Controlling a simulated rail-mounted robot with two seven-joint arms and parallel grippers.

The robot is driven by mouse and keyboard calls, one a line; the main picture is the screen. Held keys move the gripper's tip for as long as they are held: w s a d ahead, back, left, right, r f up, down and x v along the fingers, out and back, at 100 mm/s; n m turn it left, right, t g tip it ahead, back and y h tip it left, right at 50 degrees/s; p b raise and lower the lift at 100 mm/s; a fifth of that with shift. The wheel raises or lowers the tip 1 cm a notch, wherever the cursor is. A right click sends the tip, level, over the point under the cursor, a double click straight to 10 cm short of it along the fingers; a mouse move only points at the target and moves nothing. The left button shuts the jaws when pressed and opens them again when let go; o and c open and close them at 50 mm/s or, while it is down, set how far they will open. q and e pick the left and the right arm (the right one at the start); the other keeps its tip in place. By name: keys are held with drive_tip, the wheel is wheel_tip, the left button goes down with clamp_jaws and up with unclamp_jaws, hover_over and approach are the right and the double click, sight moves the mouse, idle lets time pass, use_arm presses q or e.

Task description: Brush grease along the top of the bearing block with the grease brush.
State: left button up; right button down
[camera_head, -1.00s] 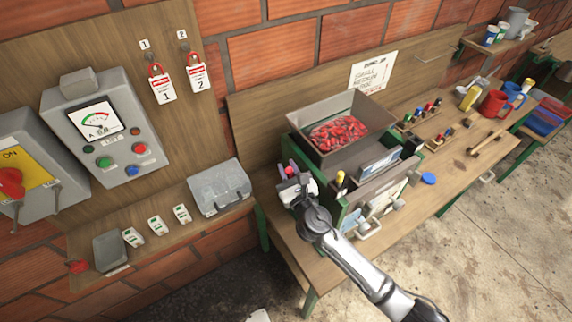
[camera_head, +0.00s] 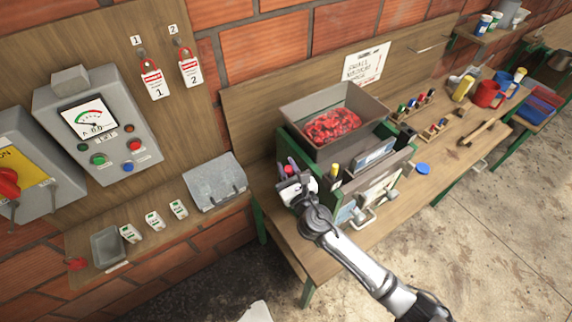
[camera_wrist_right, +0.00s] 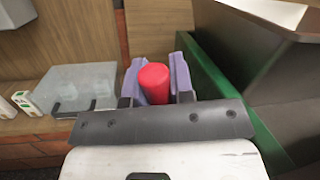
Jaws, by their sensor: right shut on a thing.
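My right gripper (camera_head: 287,170) is at the left end of the green-framed machine (camera_head: 284,141), above the bench. In the right wrist view its lavender fingers (camera_wrist_right: 157,82) are shut on a red round-ended handle (camera_wrist_right: 154,83), which I take to be the grease brush. A bit of red also shows at the fingers in the head view. The brush's bristles are hidden. I cannot make out the bearing block for certain; the gripper and wrist cover part of the machine's near left end. My left gripper is not in view.
A grey hopper of red fruit (camera_head: 331,126) tops the machine. A yellow-topped item (camera_head: 334,170) stands right of my gripper. A grey box (camera_head: 215,182) sits on the shelf at left. A blue lid (camera_head: 423,168) and a hammer (camera_head: 476,138) lie on the bench.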

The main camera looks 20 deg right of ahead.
drive_tip(key=shift+s, duration=0.1)
drive_tip(key=shift+s+d, duration=0.1)
drive_tip(key=shift+s, duration=0.25)
drive_tip(key=shift+s+d+p, duration=0.15)
drive_tip(key=shift+s+p, duration=0.25)
drive_tip(key=shift+s, duration=0.2)
drive_tip(key=shift+w, duration=0.2)
drive_tip(key=shift+w+a, duration=0.3)
drive_tip(key=shift+w, duration=0.55)
drive_tip(key=shift+w, duration=0.1)
